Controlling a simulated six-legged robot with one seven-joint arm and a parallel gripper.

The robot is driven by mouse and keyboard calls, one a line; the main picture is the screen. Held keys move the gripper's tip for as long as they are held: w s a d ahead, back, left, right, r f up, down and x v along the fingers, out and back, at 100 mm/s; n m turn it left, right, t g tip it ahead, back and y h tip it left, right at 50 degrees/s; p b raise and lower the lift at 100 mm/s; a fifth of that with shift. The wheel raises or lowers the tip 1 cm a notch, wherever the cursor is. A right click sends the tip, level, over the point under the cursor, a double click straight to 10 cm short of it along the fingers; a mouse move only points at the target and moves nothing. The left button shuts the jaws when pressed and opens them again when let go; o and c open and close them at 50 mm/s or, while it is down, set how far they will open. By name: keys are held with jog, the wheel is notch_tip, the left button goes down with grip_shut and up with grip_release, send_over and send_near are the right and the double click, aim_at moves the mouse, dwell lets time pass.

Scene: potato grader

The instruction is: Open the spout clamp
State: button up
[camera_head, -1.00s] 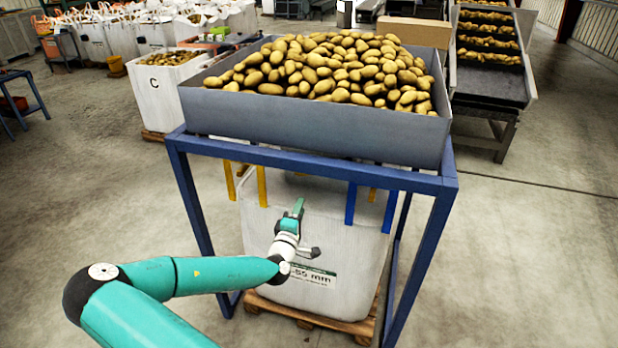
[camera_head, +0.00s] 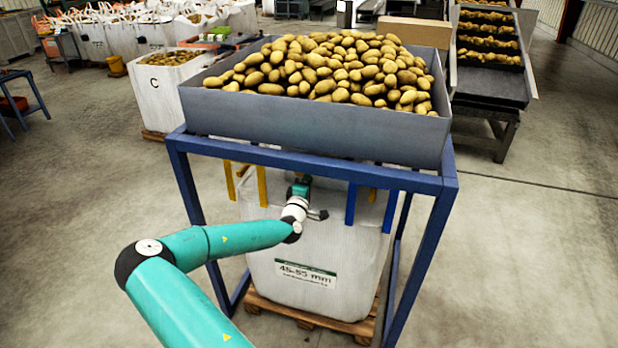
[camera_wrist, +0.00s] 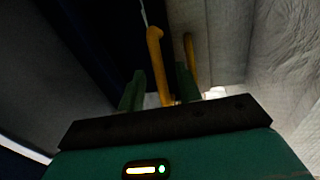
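In the wrist view, two green fingers of my gripper (camera_wrist: 160,88) point up and forward with a gap between them. A yellow bar with a bent top (camera_wrist: 155,50) rises beyond the gap, roughly in line with it. I cannot tell whether it is the spout clamp or a bag hook, nor whether the fingers touch it. In the head view, my gripper (camera_head: 301,187) is under the blue frame, in front of the white bag; its fingers are too small to read there. The spout and its clamp are not clearly visible, hidden under the grey hopper (camera_head: 310,128).
The hopper, heaped with potatoes (camera_head: 335,68), rests on a blue frame (camera_head: 300,160). The white bag (camera_head: 345,262) stands on a wooden pallet (camera_head: 330,322). The floor at right is clear.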

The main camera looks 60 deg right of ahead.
jog(key=shift+d+r, duration=0.1)
jog(key=shift+d, duration=0.3)
grip_shut()
